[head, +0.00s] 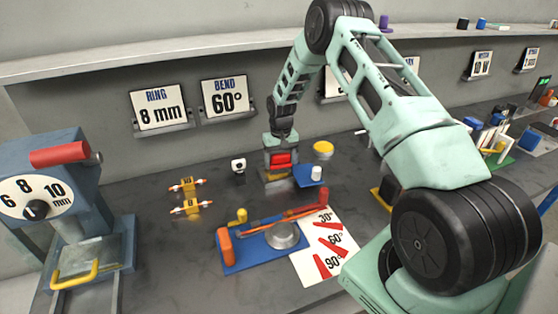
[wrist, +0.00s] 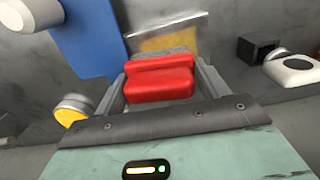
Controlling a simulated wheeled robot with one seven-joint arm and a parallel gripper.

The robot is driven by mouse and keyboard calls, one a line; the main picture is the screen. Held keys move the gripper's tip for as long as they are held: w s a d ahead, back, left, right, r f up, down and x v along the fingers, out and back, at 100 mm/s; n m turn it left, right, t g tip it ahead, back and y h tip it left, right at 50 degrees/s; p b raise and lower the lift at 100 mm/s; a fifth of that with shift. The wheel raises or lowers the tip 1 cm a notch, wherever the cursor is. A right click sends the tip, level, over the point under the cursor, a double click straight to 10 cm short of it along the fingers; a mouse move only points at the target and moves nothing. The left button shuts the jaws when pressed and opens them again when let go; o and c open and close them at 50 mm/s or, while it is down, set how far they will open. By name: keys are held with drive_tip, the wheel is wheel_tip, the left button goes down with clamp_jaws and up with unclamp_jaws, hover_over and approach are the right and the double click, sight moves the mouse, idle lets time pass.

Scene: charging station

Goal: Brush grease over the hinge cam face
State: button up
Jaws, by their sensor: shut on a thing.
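My gripper (head: 280,172) points down over the back of the bench and is shut on a red block-like piece (wrist: 160,78), which also shows between the fingers in the head view (head: 281,158). Beyond the red piece, a tan, blurred strip (wrist: 168,40) shows in the wrist view; I cannot tell whether it is bristles. A blue plate (head: 308,178) with a white cylinder (head: 316,173) stands just right of the gripper. A yellow-topped round pot (head: 323,148) is behind it. I cannot pick out the hinge cam face for certain.
A small white-and-black piece (head: 238,165) stands left of my gripper. Two yellow fittings (head: 187,185) lie farther left. A blue-based bender (head: 262,255) and an angle sheet (head: 318,262) lie in front. A shelf runs above.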

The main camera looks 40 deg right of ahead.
drive_tip(key=shift+a, duration=0.65)
drive_tip(key=shift+w+a+f+b, duration=0.1)
drive_tip(key=shift+w+a+b, duration=0.2)
drive_tip(key=shift+a, duration=0.75)
drive_tip(key=shift+w+a+b, duration=0.1)
drive_tip(key=shift+w+a, duration=0.25)
drive_tip(key=shift+a, duration=0.7)
drive_tip(key=shift+r+p, duration=1.75)
drive_tip(key=shift+r, duration=1.3)
wheel_tip(320, 180, up, 3)
drive_tip(key=shift+f+p, duration=0.1)
drive_tip(key=shift+p, duration=0.7)
